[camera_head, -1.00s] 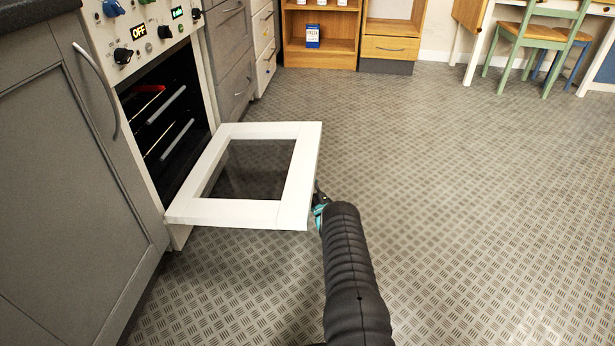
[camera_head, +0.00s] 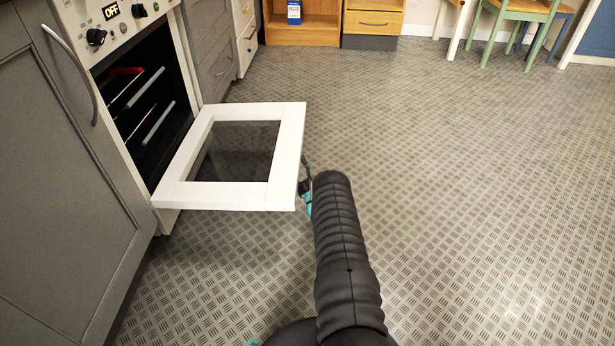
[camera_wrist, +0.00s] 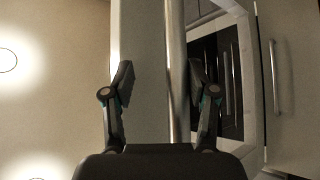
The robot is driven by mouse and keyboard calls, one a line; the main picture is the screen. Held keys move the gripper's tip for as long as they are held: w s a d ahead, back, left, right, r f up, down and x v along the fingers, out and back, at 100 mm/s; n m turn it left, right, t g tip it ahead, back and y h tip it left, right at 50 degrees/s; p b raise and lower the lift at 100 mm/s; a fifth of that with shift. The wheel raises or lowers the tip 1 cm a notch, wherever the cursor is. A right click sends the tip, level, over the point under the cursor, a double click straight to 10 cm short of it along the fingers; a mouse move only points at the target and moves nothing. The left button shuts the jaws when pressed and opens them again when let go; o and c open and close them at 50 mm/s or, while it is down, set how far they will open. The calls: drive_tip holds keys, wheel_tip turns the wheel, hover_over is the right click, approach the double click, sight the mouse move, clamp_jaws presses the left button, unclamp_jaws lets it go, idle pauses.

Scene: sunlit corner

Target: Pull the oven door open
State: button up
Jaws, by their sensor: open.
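The white-framed oven door (camera_head: 285,150) with its dark glass is folded down, close to level, in front of the oven (camera_head: 150,100). The oven's dark inside and racks show. My gripper (camera_head: 306,190) is at the door's outer edge in the head view, mostly hidden by my black arm. In the wrist view my gripper (camera_wrist: 161,78) has its two fingers spread apart. The metal handle bar (camera_wrist: 175,50) runs between them, nearer the right finger, with the door's pale face behind it. Neither finger is seen clearly pressing on the bar.
Grey cabinets (camera_head: 65,190) stand to the left of the oven, and drawers (camera_head: 213,45) stand beyond it. A wooden shelf unit (camera_head: 315,30) and a green-legged chair (camera_head: 515,20) are at the back. The patterned floor (camera_head: 440,170) to the right is clear.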

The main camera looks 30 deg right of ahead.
drive_tip(key=s, duration=0.8)
drive_tip(key=shift+s+d, duration=0.15)
drive_tip(key=shift+s, duration=0.25)
